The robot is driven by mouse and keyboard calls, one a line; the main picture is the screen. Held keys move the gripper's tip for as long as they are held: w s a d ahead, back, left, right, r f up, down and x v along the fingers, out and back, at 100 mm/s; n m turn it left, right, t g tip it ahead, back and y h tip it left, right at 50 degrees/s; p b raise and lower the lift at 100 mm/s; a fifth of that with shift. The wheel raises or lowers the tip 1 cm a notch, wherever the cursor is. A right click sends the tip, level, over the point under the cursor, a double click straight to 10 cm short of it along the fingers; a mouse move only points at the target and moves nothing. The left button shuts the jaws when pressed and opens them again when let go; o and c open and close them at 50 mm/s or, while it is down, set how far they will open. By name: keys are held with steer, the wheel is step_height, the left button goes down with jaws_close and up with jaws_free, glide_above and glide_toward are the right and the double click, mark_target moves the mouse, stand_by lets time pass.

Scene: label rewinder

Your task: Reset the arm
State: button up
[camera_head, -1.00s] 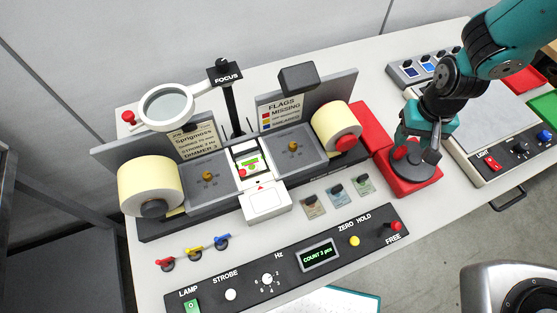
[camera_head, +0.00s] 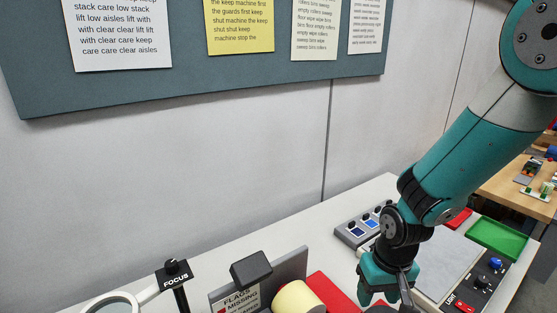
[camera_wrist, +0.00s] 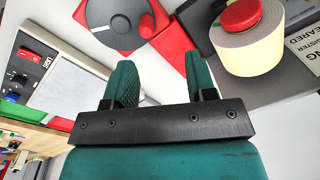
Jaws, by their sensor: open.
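My gripper (camera_head: 388,296) hangs low over the bench in the head view, beside the red unit (camera_head: 328,290). In the wrist view the two teal fingers of my gripper (camera_wrist: 160,80) stand apart with nothing between them. Beyond the fingertips is a dark round disc with a red handle (camera_wrist: 147,26) on a red base (camera_wrist: 172,48). The fingers look clear of the handle. A cream label roll with a red cap (camera_wrist: 250,48) is to the right of the fingers.
A button box (camera_head: 350,234) and a green tray (camera_head: 497,238) lie near the arm. A notice board (camera_head: 200,80) hangs above.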

steer(key=s+a+r+n+y+b, duration=0.1)
steer(key=s+r+b, duration=0.3)
steer(key=s, duration=0.4)
steer(key=s+a+r+n+y+b, duration=0.2)
steer(key=s+r+n+b, duration=0.2)
steer(key=s, duration=0.5)
step_height(320, 180, up, 3)
steer(key=shift+s+f+b, duration=0.1)
steer(key=shift+s+b, duration=0.05)
steer(key=shift+b, duration=0.3)
steer(key=shift+a, duration=0.1)
